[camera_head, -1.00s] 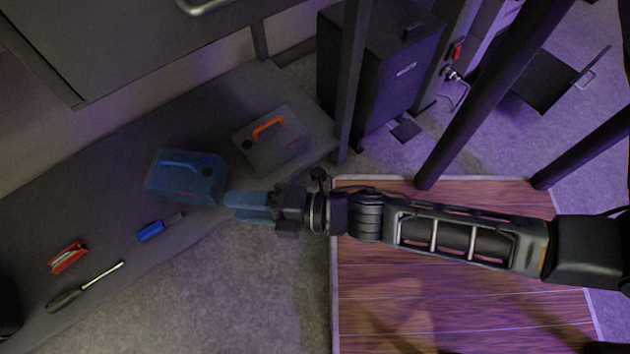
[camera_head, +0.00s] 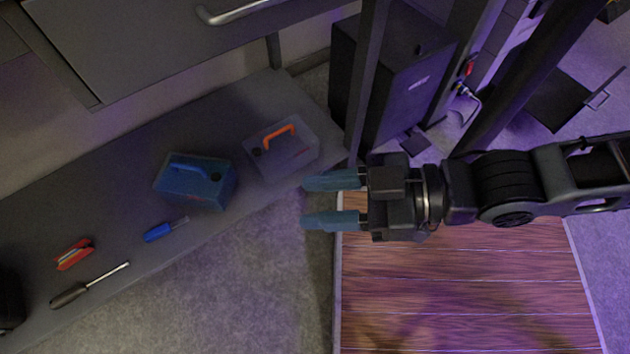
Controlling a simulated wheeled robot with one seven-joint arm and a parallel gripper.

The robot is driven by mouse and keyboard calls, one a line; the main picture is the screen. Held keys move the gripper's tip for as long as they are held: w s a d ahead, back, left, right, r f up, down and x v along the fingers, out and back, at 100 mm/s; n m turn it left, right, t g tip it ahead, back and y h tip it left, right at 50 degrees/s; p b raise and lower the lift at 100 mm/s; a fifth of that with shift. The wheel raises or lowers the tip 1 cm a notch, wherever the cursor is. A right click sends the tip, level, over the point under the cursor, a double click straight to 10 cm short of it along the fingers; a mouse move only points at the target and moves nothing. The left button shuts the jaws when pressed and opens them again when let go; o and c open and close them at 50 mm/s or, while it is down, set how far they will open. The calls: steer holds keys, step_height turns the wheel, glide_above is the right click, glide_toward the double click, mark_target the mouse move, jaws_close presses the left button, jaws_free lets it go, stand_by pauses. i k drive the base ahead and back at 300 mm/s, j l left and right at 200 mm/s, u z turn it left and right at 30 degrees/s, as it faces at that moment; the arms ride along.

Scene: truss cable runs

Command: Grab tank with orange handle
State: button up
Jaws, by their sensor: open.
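The grey tank with the orange handle (camera_head: 284,158) stands upright on the right end of the dark shelf. Its orange handle (camera_head: 278,136) is on top and unobstructed. My gripper (camera_head: 332,200) is open and empty, its two blue fingers pointing left. It is to the right of and below the tank in the picture, apart from it, over the shelf's front edge and the floor.
A blue tank with a blue handle (camera_head: 196,182) stands just left of the grey one. A blue-handled tool (camera_head: 163,231), a red tool (camera_head: 74,254) and a screwdriver (camera_head: 90,285) lie on the shelf (camera_head: 110,205). A dark upright post (camera_head: 366,80) stands right of the tank.

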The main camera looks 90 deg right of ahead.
mark_target(277, 152)
steer(key=i+j, duration=0.15)
steer(key=j, duration=0.15)
steer(key=i+j+z, duration=0.1)
steer(key=j, duration=0.25)
steer(key=i+j+z, duration=0.1)
steer(key=j, duration=0.2)
steer(key=z, duration=1.55)
